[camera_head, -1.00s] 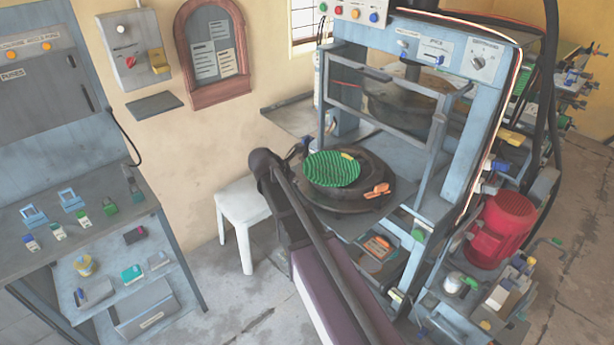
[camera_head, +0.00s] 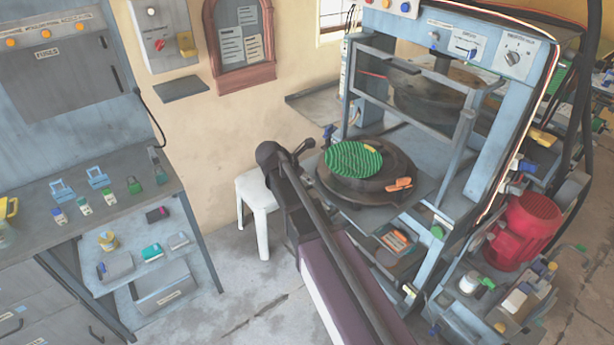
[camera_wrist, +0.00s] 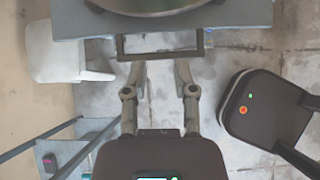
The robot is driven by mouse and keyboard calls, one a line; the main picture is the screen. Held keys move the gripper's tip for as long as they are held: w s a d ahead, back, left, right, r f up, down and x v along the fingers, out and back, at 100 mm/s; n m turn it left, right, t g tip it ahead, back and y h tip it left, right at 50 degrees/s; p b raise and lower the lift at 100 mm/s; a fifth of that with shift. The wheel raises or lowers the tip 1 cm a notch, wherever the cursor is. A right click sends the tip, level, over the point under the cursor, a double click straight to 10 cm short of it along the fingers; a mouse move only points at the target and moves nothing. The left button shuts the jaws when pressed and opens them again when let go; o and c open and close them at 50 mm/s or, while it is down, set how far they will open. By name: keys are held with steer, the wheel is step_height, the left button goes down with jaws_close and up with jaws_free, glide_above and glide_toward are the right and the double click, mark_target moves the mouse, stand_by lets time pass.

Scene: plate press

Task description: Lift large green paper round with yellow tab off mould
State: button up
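The large green paper round (camera_head: 353,159) lies flat on the dark round mould (camera_head: 385,163), inside the open press. Orange pieces (camera_head: 399,184) sit on the mould's front right rim. In the wrist view the mould's dark edge (camera_wrist: 160,8) shows at the top, and the round is out of that view. My gripper (camera_wrist: 161,68) is open with nothing between its fingers, over the floor in front of the press table. In the head view I cannot make out its fingers.
The blue-grey press table edge (camera_wrist: 240,15) and a dark frame (camera_wrist: 160,52) lie just ahead of my fingers. A white stool (camera_head: 258,195) stands left of the press. A red motor (camera_head: 527,230) and bottles are at right. A cluttered bench (camera_head: 120,215) is at left.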

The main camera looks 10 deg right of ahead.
steer(key=s+d+f+m+g+y, duration=0.2)
steer(key=s+m+y, duration=0.1)
steer(key=s+m, duration=0.7)
steer(key=s+d+f+m+g+y, duration=0.1)
steer(key=s+m+y, duration=0.3)
steer(key=s+m, duration=0.6)
steer(key=d+f+m, duration=0.1)
steer(key=m, duration=0.2)
steer(key=shift+d+f+g, duration=0.25)
steer(key=shift+d+g, duration=0.1)
steer(key=shift+g, duration=0.05)
steer(key=shift+a, duration=0.1)
